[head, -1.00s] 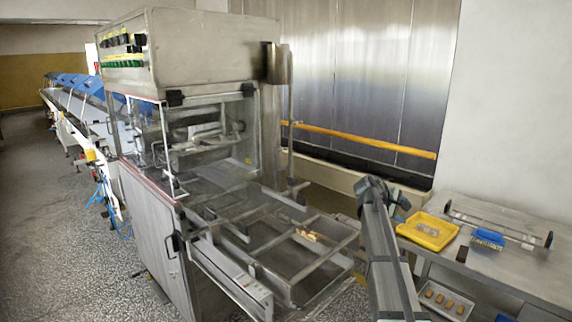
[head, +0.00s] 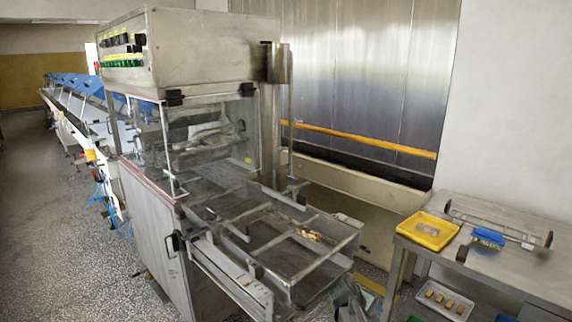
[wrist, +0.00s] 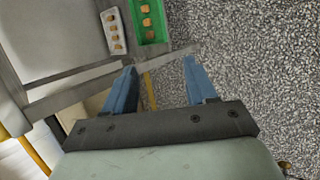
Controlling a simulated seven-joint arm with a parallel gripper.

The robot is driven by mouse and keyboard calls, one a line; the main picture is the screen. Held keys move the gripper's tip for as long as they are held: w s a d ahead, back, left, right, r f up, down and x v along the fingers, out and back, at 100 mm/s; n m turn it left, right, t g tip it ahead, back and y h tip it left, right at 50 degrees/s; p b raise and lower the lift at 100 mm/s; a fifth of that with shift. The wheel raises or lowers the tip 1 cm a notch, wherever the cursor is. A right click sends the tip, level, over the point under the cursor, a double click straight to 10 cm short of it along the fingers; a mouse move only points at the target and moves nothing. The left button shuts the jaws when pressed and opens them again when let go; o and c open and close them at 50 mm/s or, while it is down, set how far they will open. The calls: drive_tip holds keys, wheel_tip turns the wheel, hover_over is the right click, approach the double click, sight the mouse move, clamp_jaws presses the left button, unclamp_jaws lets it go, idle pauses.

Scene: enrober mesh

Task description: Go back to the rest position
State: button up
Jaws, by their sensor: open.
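My gripper (wrist: 160,66) shows in the wrist view with its two blue fingers spread apart and nothing between them. Speckled floor (wrist: 245,70) and the edge of a grey metal frame lie behind the fingers. In the head view only a dark part of my arm shows at the bottom edge, right of the machine's outfeed; the fingers cannot be made out there. The enrober (head: 205,45) stands at the centre left, with its open frame and mesh section (head: 285,262) reaching toward the front. Small light brown pieces (head: 309,235) lie on that section.
A metal table (head: 515,265) at the right bears a yellow tray (head: 428,245) and a blue brush (head: 488,237). A pale tray of brown pieces (head: 462,313) sits below. The wrist view also shows a green crate (wrist: 164,33) with brown pieces. Floor is clear right of the fingers.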

drive_tip(key=s+a+f+m+g+y, duration=0.3)
drive_tip(key=s+a+f, duration=0.1)
drive_tip(key=s+f, duration=1.05)
drive_tip(key=s+a+f+m+g+y, duration=0.2)
drive_tip(key=s+a+f+g, duration=0.2)
drive_tip(key=s+f, duration=1.05)
drive_tip(key=s+a+m+g+y, duration=0.2)
drive_tip(key=s+a, duration=0.1)
drive_tip(key=s, duration=1.4)
drive_tip(key=shift+a+r+m, duration=0.15)
drive_tip(key=shift+a+m, duration=0.15)
drive_tip(key=shift+a, duration=0.05)
